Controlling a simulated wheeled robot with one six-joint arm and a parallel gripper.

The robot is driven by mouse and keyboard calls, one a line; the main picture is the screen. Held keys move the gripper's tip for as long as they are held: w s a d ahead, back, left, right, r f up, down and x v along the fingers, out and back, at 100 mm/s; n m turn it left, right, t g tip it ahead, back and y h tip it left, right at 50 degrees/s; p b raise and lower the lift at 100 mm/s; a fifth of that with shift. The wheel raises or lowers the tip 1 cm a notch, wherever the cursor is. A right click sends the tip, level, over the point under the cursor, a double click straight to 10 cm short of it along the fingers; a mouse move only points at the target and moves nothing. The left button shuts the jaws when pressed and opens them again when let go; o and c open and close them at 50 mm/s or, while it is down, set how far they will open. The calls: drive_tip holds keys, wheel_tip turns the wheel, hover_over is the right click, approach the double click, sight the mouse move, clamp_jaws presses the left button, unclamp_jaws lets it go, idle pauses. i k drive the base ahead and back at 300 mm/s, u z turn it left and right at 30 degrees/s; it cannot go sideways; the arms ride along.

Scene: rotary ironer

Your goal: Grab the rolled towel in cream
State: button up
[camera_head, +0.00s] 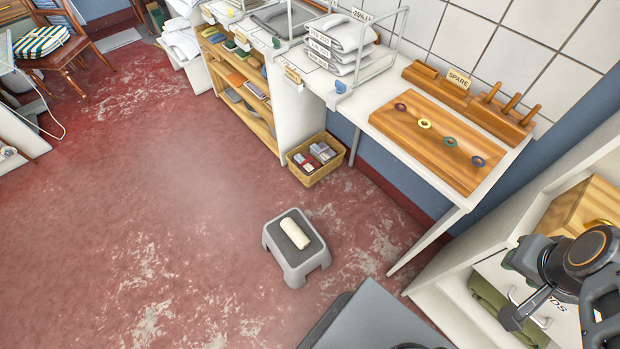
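The cream rolled towel (295,233) lies on the dark top of a small grey step stool (291,277), which stands on the red floor near the middle of the view. The towel lies on its side and nothing touches it but the stool top. My gripper (511,318) is at the lower right, at the end of my dark arm, well to the right of the towel and apart from it. Its fingers are small and partly hidden, so I cannot tell whether they are open or shut.
A white table (395,131) with a wooden board (437,146) of coloured rings runs along the tiled wall. A wicker basket (318,172) sits on the floor behind the stool. A white shelf unit (450,283) stands at right. The red floor left of the stool is clear.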

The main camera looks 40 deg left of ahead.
sight(291, 227)
drive_tip(key=u, duration=4.4)
drive_tip(key=i, duration=1.45)
drive_tip(key=z, duration=3.6)
drive_tip(key=i, duration=0.5)
drive_tip(key=u, duration=0.05)
